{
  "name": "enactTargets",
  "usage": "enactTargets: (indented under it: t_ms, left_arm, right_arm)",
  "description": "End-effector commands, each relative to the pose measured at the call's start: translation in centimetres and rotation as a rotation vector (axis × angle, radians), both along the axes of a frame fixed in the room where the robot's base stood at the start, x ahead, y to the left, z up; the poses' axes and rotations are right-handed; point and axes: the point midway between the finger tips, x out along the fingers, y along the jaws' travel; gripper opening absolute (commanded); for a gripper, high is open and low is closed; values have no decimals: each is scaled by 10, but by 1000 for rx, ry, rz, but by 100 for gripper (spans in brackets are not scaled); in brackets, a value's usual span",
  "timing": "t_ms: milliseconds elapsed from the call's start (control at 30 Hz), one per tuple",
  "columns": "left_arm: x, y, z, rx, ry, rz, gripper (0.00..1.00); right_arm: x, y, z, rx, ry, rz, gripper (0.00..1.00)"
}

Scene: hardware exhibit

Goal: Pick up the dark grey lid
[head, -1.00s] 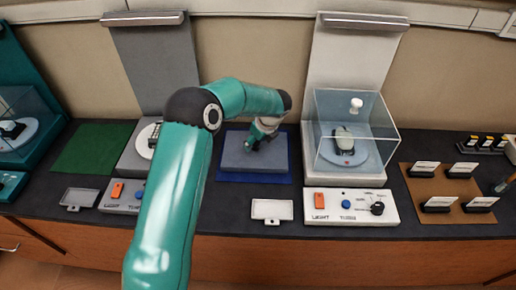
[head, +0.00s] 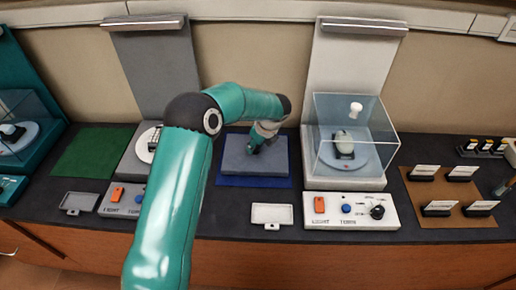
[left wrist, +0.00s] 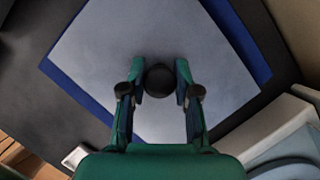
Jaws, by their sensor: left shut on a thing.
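The grey square lid (head: 240,165) is a flat slab on a blue mat (head: 253,183) in the middle of the counter, with no clear gap visible beneath it. In the left wrist view the lid (left wrist: 105,55) fills the centre, with a round black knob (left wrist: 160,80) in its middle. My left gripper (head: 256,149) reaches down onto the lid from above. Its two green fingers (left wrist: 160,82) are on either side of the knob and shut on it. The arm hides little of the lid. My right gripper is not in view.
A clear case (head: 370,125) with a turntable stands to the right, its control panel (head: 350,210) in front. A brown board (head: 450,195) with label holders lies farther right. A green mat (head: 92,152) lies left. A small white tray (head: 272,214) is in front.

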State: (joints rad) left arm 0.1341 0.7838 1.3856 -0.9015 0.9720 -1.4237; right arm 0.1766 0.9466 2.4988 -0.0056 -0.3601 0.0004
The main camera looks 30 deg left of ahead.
Motion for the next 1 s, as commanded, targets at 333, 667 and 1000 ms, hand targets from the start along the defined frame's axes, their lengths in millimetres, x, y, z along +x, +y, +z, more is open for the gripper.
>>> enactTargets:
  t_ms: [333,667,1000]
  left_arm:
    - [2,0,37,1,-7,0,0]
    - [2,-1,125,1,-9,0,0]
    - [2,-1,190,1,-3,0,0]
  right_arm:
    - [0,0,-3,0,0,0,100]
    - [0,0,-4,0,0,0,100]
    - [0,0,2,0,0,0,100]
